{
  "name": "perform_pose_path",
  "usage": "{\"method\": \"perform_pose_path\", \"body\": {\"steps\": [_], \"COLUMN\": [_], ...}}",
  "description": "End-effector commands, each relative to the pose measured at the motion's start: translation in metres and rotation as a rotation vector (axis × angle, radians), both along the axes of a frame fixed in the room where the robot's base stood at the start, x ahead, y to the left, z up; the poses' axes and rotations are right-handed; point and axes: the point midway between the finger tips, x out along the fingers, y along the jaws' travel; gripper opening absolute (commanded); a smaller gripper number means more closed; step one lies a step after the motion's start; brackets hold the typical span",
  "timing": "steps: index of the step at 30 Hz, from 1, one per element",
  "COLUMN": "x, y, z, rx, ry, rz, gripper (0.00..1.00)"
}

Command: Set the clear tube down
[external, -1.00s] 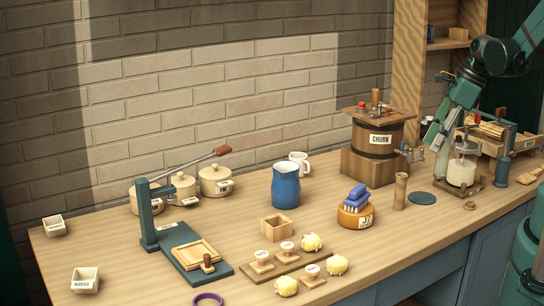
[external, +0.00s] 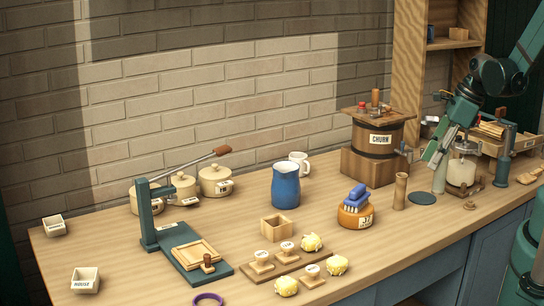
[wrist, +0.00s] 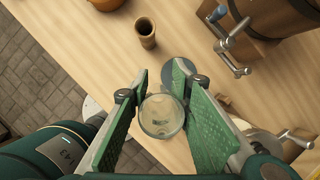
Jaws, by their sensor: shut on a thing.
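The clear tube (external: 439,180) is upright at the right of the worktop, just behind and right of a dark round pad (external: 422,198). My gripper (external: 437,155) is shut on the upper part of the tube. In the wrist view, the tube's round open top (wrist: 162,116) sits between the green finger pads. The tube's lower end is at or very close to the worktop; I cannot tell whether it touches. In the wrist view, the pad (wrist: 181,74) lies partly hidden beyond the tube and fingers.
A wooden cylinder (external: 400,191) stands left of the dark pad. The churn (external: 377,140) with its crank is behind it. A glass jar (external: 461,170) with whitish contents stands close to the tube's right. The worktop's front edge is nearby; bare wood lies before the pad.

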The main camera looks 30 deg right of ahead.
Motion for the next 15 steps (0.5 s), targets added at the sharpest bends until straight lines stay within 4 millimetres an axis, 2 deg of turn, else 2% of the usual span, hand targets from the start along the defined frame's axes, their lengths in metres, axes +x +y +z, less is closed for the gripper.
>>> {"method": "perform_pose_path", "body": {"steps": [5, 15], "x": [0.001, 0.000], "y": [0.000, 0.000], "z": [-0.006, -0.032], "rx": [0.000, 0.000], "ry": [0.000, 0.000], "rz": [0.000, 0.000], "gripper": [0.09, 0.09]}}
